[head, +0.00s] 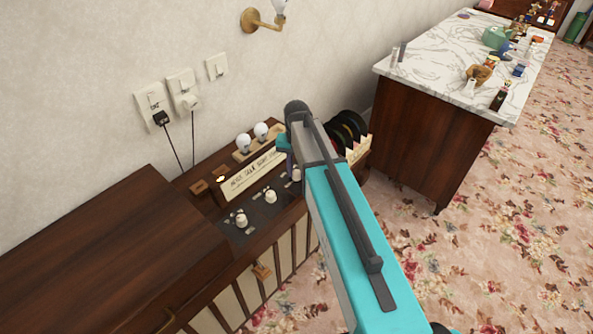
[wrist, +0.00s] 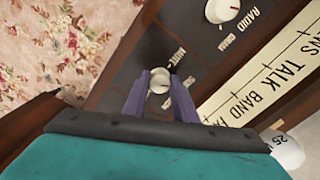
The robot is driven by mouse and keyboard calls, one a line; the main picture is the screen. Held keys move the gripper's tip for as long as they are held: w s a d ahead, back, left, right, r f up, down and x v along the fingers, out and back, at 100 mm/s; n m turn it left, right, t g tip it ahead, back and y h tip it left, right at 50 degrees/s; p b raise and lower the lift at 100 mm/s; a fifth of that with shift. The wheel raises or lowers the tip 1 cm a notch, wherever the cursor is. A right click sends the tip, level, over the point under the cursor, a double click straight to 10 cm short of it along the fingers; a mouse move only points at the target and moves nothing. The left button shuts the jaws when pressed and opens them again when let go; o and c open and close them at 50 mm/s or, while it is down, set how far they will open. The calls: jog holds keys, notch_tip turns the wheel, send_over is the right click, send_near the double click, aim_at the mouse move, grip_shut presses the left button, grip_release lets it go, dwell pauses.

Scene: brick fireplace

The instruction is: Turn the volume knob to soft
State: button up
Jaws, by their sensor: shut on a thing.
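A small round white knob (wrist: 160,80) on the dark radio panel (wrist: 150,45) sits between the two purple fingers of my gripper (wrist: 158,74) in the wrist view. The fingers are shut on its sides. White lettering stands beside this knob, partly hidden by a finger and too small to read surely. The knob's pointer direction is hard to tell. In the head view my gripper (head: 289,163) reaches down at the right end of the knob row, and my arm partly hides that end.
Another white knob (wrist: 222,10) marked RADIO and GRAM is nearby in the wrist view. The cream band sign (head: 255,172) stands behind the knobs. White bulbs (head: 261,131) and a rack of dark records (head: 347,130) are close to my gripper. A marble-topped counter (head: 465,50) stands right.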

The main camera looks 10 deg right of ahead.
aim_at(297, 172)
jog(key=o, duration=1)
jog(key=shift+o, duration=0.2)
jog(key=shift+r, duration=0.2)
notch_tip(297, 172, up, 14)
jog(key=b, duration=0.1)
jog(key=shift+f, duration=0.25)
dwell(0.5)
